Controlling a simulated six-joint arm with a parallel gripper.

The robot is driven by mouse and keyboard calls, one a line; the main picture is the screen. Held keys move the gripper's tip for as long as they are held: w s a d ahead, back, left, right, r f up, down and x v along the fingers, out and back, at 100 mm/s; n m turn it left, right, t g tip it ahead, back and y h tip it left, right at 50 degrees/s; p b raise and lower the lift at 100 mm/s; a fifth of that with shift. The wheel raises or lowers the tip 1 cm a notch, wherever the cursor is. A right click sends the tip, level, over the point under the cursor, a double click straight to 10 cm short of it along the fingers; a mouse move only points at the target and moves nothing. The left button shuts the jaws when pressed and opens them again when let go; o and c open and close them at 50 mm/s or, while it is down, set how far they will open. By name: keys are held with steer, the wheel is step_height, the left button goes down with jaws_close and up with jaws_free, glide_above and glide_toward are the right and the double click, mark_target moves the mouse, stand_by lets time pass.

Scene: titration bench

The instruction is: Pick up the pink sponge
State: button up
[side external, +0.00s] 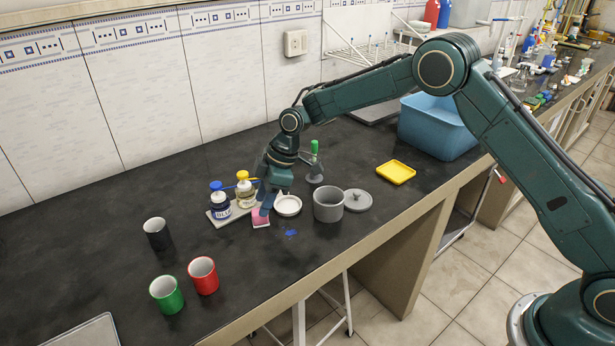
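The pink sponge (261,220) lies on the dark bench, just in front of the grey tray with the bottles. My gripper (265,203) points down right at the sponge and covers its upper part. One finger overlaps the sponge in this view. I cannot tell whether the fingers touch the sponge or how far apart they are. The sponge appears to be at bench height.
Two bottles, one blue-capped (220,204) and one yellow-capped (245,192), stand close left of my gripper. A white dish (288,206) and a grey pot (328,207) are close on the right. Black, red (204,278) and green cups stand front left.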

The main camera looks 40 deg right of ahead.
steer(key=shift+x, duration=2.2)
steer(key=shift+d, duration=0.1)
steer(key=c, duration=0.8)
steer(key=shift+r, duration=0.1)
step_height(320, 180, up, 20)
steer(key=shift+f, duration=0.1)
steer(key=shift+r, duration=2.45)
